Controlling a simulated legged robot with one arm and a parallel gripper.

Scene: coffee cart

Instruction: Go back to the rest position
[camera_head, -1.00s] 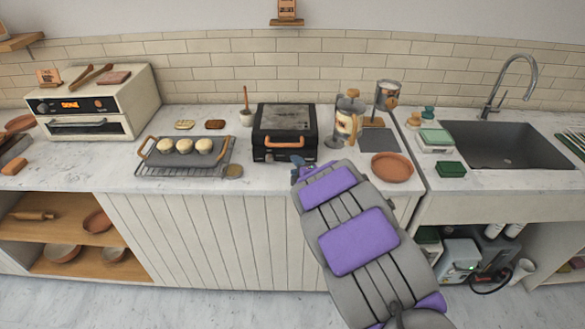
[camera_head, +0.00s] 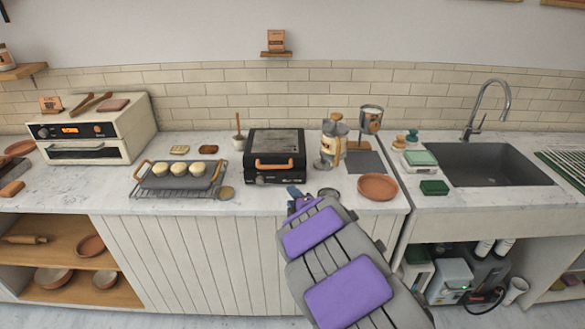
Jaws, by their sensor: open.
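My gripper (camera_head: 297,192) is at the far end of my grey and purple arm, at the counter's front edge below the black press. It is small in view and partly hidden by my own arm. It looks empty. The black press (camera_head: 275,152), with a copper-coloured handle, is shut on the counter (camera_head: 112,184) just beyond my gripper. A gap shows between the gripper and the press.
Left of the press, a dark tray (camera_head: 150,181) holds several buns on a rack. A French press (camera_head: 334,135) and a terracotta plate (camera_head: 377,187) stand to the right. The sink (camera_head: 490,165) lies further right, and the toaster oven (camera_head: 95,130) is at the left.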

